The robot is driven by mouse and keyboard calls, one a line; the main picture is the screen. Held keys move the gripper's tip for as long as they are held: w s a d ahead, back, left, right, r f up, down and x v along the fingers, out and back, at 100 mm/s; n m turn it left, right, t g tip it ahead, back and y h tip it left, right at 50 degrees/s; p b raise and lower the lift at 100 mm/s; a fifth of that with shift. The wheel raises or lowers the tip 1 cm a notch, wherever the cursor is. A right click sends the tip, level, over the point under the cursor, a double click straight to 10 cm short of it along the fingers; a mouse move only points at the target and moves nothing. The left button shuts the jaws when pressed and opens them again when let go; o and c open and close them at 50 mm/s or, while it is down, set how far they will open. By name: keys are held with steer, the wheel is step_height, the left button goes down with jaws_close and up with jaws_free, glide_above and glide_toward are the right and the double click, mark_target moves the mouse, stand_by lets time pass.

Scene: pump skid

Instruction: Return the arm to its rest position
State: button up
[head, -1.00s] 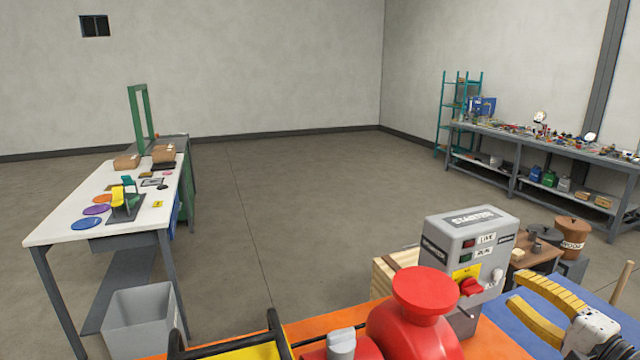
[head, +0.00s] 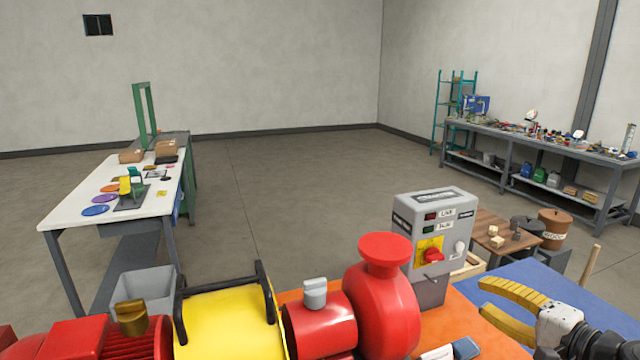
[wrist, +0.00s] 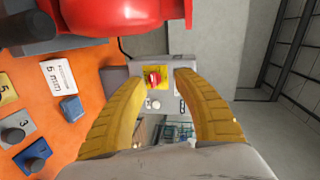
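My gripper (head: 507,315) has yellow ridged fingers and is at the lower right of the head view, over the blue surface and right of the pump skid. In the wrist view my gripper (wrist: 160,95) has its two fingers spread wide with nothing between them. The grey starter box (head: 434,235) with a red knob on a yellow plate stands behind the red pump (head: 385,295). In the wrist view the starter box (wrist: 178,68) shows beyond the fingertips, apart from them.
The orange skid (head: 482,325) carries the pump and a yellow guard (head: 230,318). In the wrist view, several labelled blocks lie on orange at left. A wooden table (head: 492,232) and a brown bin (head: 553,228) stand behind the blue surface (head: 575,290). Open floor lies beyond.

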steer(key=s+a+f+n+g+h, duration=0.1)
steer(key=s+a+f+n+g, duration=0.15)
steer(key=a, duration=0.35)
steer(key=s+a+f+n+g, duration=0.1)
steer(key=s+a+n+g, duration=0.2)
steer(key=a, duration=0.3)
steer(key=s+a+f+n+g+h, duration=0.2)
steer(key=s+n+h, duration=0.4)
steer(key=s, duration=0.5)
step_height(320, 180, down, 10)
steer(key=b, duration=1)
steer(key=shift+d+r+y, duration=0.15)
steer(key=shift+d+y, duration=0.05)
steer(key=shift+y, duration=0.1)
steer(key=shift+n+t, duration=0.25)
